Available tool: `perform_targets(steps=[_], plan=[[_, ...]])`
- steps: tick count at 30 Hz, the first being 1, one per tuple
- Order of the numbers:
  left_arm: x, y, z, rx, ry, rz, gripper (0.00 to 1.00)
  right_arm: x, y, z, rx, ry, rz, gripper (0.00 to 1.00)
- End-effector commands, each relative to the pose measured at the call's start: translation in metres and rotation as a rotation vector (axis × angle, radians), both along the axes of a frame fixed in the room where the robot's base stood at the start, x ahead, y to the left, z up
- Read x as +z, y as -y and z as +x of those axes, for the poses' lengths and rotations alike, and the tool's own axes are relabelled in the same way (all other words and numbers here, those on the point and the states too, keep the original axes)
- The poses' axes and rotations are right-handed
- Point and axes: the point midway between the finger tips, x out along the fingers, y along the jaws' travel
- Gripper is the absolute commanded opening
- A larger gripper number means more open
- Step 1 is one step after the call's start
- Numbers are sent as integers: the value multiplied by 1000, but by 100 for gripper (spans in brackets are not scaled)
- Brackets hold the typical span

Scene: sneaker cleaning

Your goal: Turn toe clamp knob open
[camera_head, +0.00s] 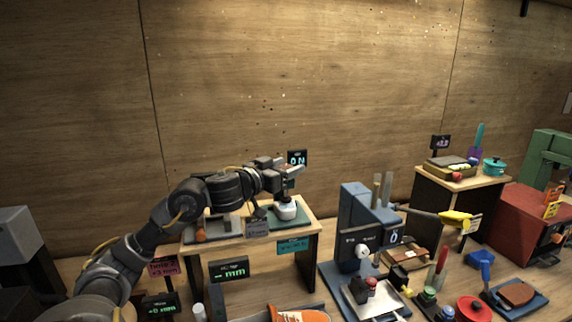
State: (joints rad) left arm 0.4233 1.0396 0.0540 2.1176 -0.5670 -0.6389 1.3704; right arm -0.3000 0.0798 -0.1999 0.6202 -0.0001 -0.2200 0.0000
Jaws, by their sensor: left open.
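My left arm reaches in from the lower left. Its gripper (290,171) is open and points right, above the small raised wooden shelf. Just below it on the shelf is a white rounded object with a dark top (286,211), apart from the fingers as far as I can see. A white round knob (362,251) sits on the front of a blue upright machine (357,211) to the right, away from the gripper. No label tells which one is the toe clamp knob. An orange item (303,315), perhaps the sneaker, is cut off at the bottom edge. My right gripper is not in view.
The raised shelf (315,231) carries small items and a display reading "ON" (297,158). The wall behind is bare wood.

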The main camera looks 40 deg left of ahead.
Motion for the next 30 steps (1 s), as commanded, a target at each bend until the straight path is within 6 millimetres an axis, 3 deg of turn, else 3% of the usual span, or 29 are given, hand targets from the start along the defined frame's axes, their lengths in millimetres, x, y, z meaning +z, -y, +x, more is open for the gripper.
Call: perform_targets(steps=[10, 20, 30], plan=[[-1, 1, 3, -1, -1, 0, 57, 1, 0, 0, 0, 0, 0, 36], [-1, 0, 3, 0, -1, 0, 14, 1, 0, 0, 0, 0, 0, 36], [1, 2, 3, 152, 5, -3, 14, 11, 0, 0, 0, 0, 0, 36]])
